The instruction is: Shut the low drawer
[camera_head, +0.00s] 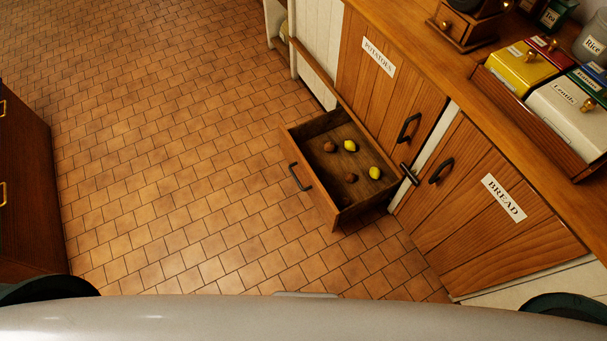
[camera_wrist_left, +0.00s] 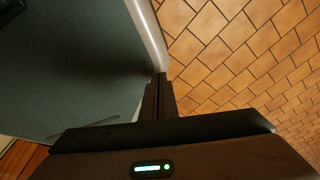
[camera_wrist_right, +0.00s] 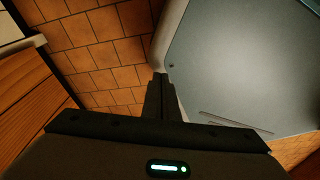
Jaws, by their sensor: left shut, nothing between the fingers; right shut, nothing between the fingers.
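The low wooden drawer (camera_head: 315,193) stands pulled out from under the cupboards in the head view. Its front panel faces left and carries a dark bar handle (camera_head: 299,177). Inside lie several small round things, some yellow (camera_head: 375,173) and some brown (camera_head: 330,147). Neither gripper shows in the head view, and neither is at the drawer. In the left wrist view my left gripper (camera_wrist_left: 161,82) is shut and empty beside my own base, above the tiles. In the right wrist view my right gripper (camera_wrist_right: 159,82) is shut and empty, also beside my base.
The POTATOES door (camera_head: 378,75) and BREAD door (camera_head: 490,215) are shut above and beside the drawer. The counter (camera_head: 440,62) holds a grinder (camera_head: 467,25) and tins (camera_head: 570,110). A dark red cabinet (camera_head: 25,190) stands at left. The tiled floor before the drawer is clear.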

